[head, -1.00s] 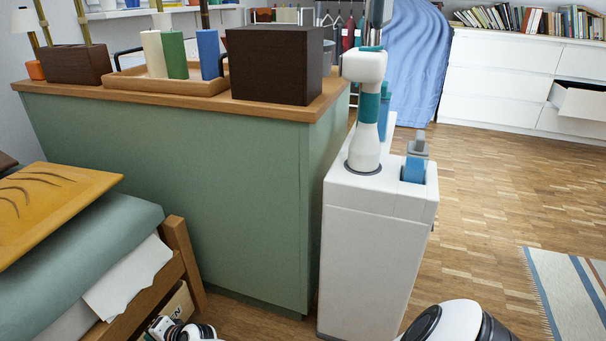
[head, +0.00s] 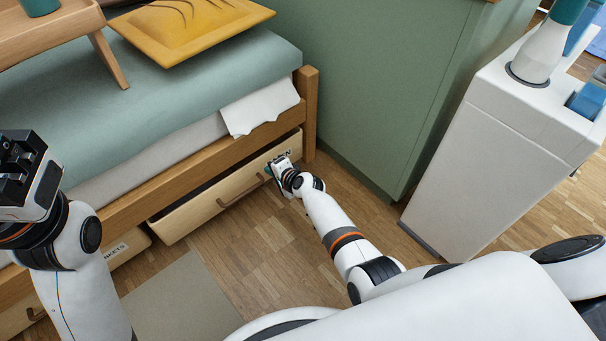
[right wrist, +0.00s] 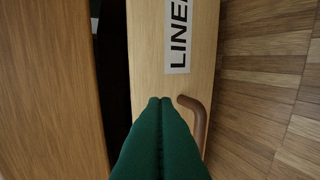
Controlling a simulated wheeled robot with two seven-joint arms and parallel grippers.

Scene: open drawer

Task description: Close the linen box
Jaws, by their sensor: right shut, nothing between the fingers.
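The linen box (head: 185,217) is a light wooden drawer under the bed, with a brown bar handle and a white label. It stands partly pulled out; a dark gap shows behind its front in the head view. In the right wrist view its front (right wrist: 147,60) shows the label "LINE" and the brown handle (right wrist: 199,118). My right gripper (head: 271,171) is shut and empty at the front's right part, beside the handle and below the label. Its green fingertips (right wrist: 160,100) overlap the front; contact cannot be told. My left gripper (head: 15,160) is raised at the left edge, away from the box.
The bed's wooden rail (head: 165,190) runs above the box. A blankets box (head: 125,245) sits to the left, near a flat grey-beige mat (head: 180,300). A green cabinet (head: 390,90) and a white unit (head: 480,160) stand to the right.

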